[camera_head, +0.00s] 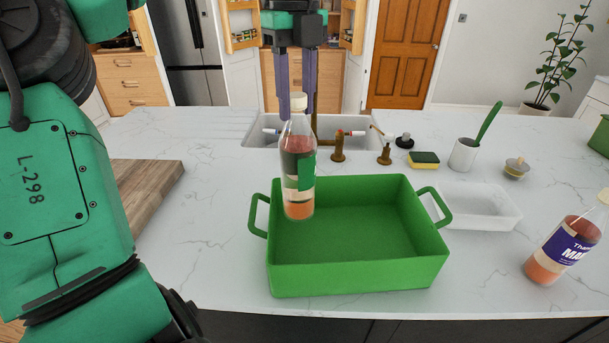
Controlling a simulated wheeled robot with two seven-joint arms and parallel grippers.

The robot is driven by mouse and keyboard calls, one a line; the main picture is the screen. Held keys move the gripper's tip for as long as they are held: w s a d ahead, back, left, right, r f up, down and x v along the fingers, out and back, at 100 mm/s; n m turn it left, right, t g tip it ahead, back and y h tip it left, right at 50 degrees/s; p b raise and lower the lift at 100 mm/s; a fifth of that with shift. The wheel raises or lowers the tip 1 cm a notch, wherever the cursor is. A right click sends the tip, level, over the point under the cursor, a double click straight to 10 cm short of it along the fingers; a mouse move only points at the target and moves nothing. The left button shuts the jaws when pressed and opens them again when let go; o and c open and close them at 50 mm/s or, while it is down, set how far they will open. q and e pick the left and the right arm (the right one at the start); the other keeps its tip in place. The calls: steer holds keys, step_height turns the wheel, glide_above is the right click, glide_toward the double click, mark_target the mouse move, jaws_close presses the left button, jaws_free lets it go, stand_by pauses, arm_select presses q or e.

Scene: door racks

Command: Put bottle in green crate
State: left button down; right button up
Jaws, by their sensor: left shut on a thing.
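A bottle with a pale cap, pinkish contents and a green label (297,170) hangs upright in my left gripper (297,98). The gripper points down and its two fingers are shut on the bottle's neck and cap. In the head view the bottle overlaps the back left part of the green crate (355,278); its exact height over the crate floor is hard to tell. The crate is open-topped, with a handle at each side, and looks empty. A second bottle with a blue label (565,250) stands tilted in view at the right edge. My right gripper is not in view.
A sink (258,130) with brass taps (337,147) lies behind the crate. A clear tray (483,207), a sponge (424,160), and a white cup with a green-handled brush (463,155) are to the right. A wooden board (148,190) lies at left. Counter between board and crate is clear.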

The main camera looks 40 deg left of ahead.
mark_target(296, 162)
arm_select(q)
step_height(296, 162, down, 11)
steer(key=shift+a+f+p, duration=0.1)
steer(key=shift+f+p, duration=0.05)
steer(key=shift+p, duration=0.2)
steer(key=shift+a+f, duration=0.15)
steer(key=c, duration=0.5)
jaws_free()
steer(key=shift+s, duration=0.1)
step_height(296, 162, up, 12)
steer(key=shift+r, duration=0.1)
